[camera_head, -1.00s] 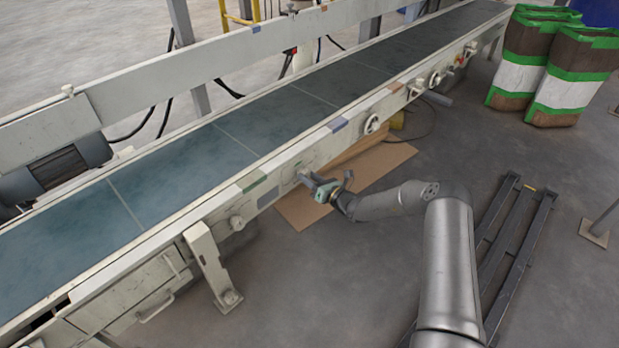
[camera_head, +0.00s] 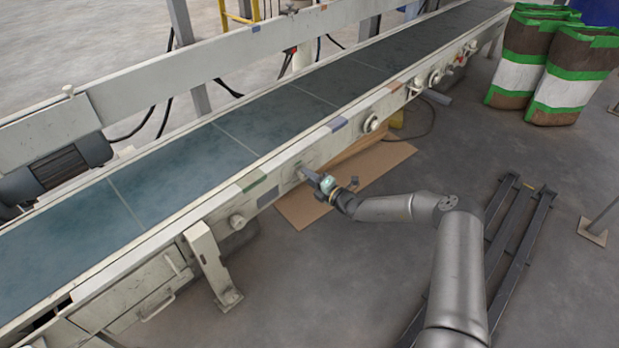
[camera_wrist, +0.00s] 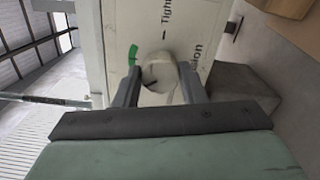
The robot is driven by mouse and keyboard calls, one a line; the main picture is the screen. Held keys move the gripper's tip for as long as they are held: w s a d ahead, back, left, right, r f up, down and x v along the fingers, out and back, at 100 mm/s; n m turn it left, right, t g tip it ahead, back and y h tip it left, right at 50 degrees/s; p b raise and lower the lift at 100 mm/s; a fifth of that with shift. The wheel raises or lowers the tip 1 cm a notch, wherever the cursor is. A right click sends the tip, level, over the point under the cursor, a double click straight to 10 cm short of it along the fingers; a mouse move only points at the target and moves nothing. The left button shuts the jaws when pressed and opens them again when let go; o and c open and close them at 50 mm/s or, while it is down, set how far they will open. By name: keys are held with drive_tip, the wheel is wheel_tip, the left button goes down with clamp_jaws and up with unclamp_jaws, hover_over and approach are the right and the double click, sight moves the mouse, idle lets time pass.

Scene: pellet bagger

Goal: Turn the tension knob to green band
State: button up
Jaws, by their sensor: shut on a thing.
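The tension knob (camera_wrist: 160,72) is a pale round knob on the off-white machine panel, with a small dark mark on its face. My gripper (camera_wrist: 158,80) has one finger on each side of it and is shut on it. A short green band (camera_wrist: 133,54) shows on the panel just up and left of the knob. Printed words, "Tight" and part of "Tension", lie above and right of it. In the head view my gripper (camera_head: 306,173) meets the side rail of the conveyor, and the knob itself is hidden there.
The long conveyor (camera_head: 215,150) runs diagonally, with other knobs (camera_head: 371,123) along its near rail. A flat cardboard sheet (camera_head: 390,158) lies on the floor below my gripper. Green-banded sacks (camera_head: 568,90) stand at the upper right. Dark floor rails (camera_head: 520,235) lie at the right.

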drive_tip(key=shift+f+m, duration=0.1)
drive_tip(key=shift+m, duration=3.5)
drive_tip(key=o, duration=1)
drive_tip(key=p+v, duration=0.4)
drive_tip(key=v, duration=1.3)
drive_tip(key=shift+s+d+p, duration=0.2)
drive_tip(key=shift+p, duration=0.15)
